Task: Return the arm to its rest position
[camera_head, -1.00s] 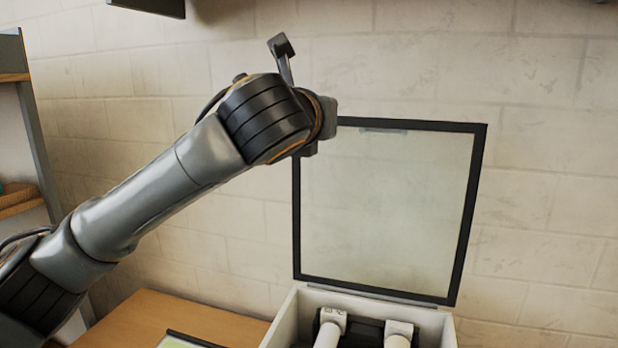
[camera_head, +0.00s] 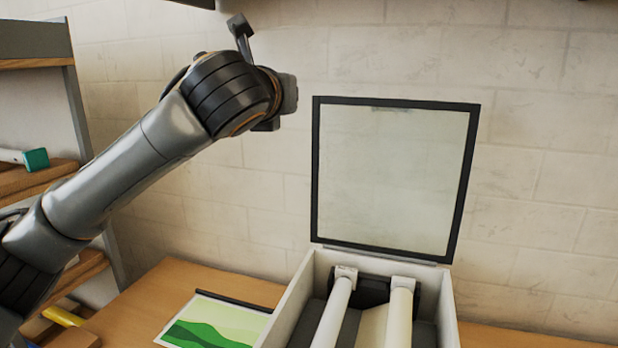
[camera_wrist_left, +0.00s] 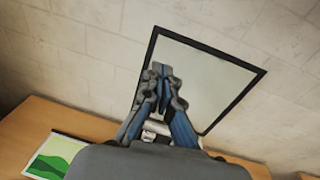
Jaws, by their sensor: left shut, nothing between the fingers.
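My left arm comes in from the left in the head view and is raised in front of the wall. Its wrist end is left of the laminator's open lid (camera_head: 392,180), apart from it in the picture; the fingers are mostly hidden behind the wrist. In the left wrist view my left gripper (camera_wrist_left: 162,72) is shut and empty, its fingers together in front of the lid (camera_wrist_left: 225,62). The white laminator body (camera_head: 292,306) is open, with two pale rollers (camera_head: 336,312) inside. My right gripper is in neither view.
A green landscape print (camera_head: 215,322) lies on the wooden table (camera_head: 160,283), left of the laminator. A shelf (camera_head: 50,178) with several items stands at the left. A dark fixture edge is at the top. The wall is behind.

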